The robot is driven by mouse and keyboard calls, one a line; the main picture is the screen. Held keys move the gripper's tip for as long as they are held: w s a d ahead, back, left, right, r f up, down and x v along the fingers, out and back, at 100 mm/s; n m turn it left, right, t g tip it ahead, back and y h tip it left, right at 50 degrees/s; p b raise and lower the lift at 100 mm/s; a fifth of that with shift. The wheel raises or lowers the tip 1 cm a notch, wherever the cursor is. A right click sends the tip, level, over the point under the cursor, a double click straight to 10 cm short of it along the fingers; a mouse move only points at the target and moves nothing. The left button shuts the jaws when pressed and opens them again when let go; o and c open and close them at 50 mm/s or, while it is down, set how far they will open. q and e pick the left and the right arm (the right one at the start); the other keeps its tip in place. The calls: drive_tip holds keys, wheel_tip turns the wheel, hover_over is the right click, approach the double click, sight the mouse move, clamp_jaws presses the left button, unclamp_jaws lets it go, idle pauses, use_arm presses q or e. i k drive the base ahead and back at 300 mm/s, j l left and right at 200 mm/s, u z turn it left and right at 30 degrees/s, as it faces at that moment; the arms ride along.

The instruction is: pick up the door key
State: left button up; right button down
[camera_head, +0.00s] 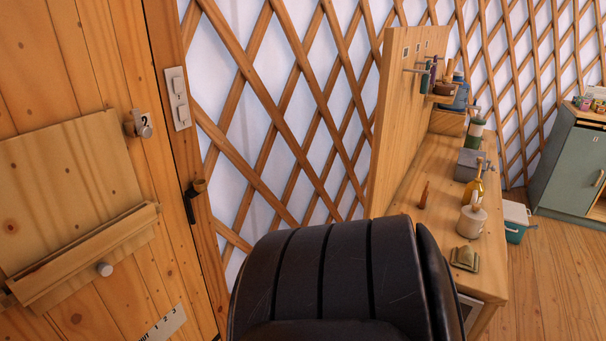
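I cannot make out the door key for certain. A small dark item (190,207) hangs by a brown peg (198,186) on the wooden door post, but it is too small to tell whether it is a key. Neither of my grippers is in view.
A wooden workbench (422,190) holds bottles, a pot and tools. A teal box (517,222) and a green cabinet (565,165) stand right. Wooden floor (548,270) shows clear there.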

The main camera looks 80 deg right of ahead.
sight(423, 199)
drive_tip(key=z, duration=3.45)
drive_tip(key=i+l+u, duration=0.2)
drive_tip(key=k+j, duration=0.05)
drive_tip(key=j, duration=0.05)
